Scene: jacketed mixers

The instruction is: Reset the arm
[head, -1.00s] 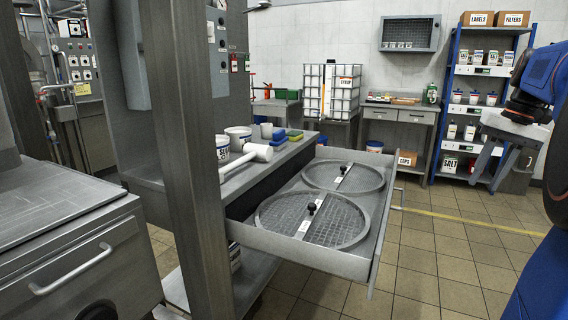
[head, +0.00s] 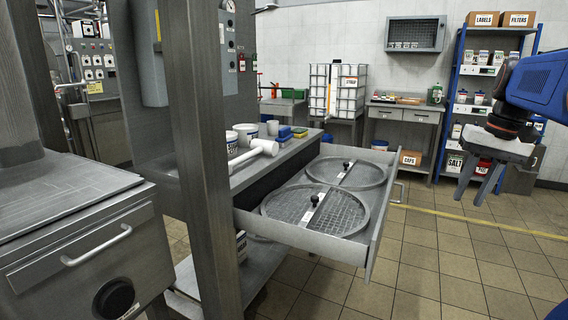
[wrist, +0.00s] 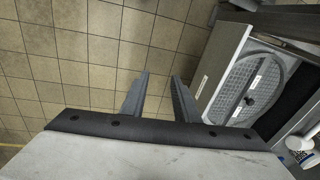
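My gripper (head: 477,184) hangs from my blue arm at the right of the head view, fingers pointing down over the tiled floor. In the wrist view, my gripper (wrist: 160,84) shows two grey fingers apart with only floor between them. It is open and empty. The open drawer (head: 383,228) with two round mesh screens is to the left of my gripper in the head view, clear of it. In the wrist view the drawer (wrist: 222,62) is right of the fingers.
A blue shelf rack (head: 455,110) with jars and boxes stands behind my arm. A white mallet (head: 262,148) and tubs (head: 246,133) sit on the bench beside the drawer. A metal post (head: 197,160) stands at left. Tiled floor (head: 450,260) right of the drawer is clear.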

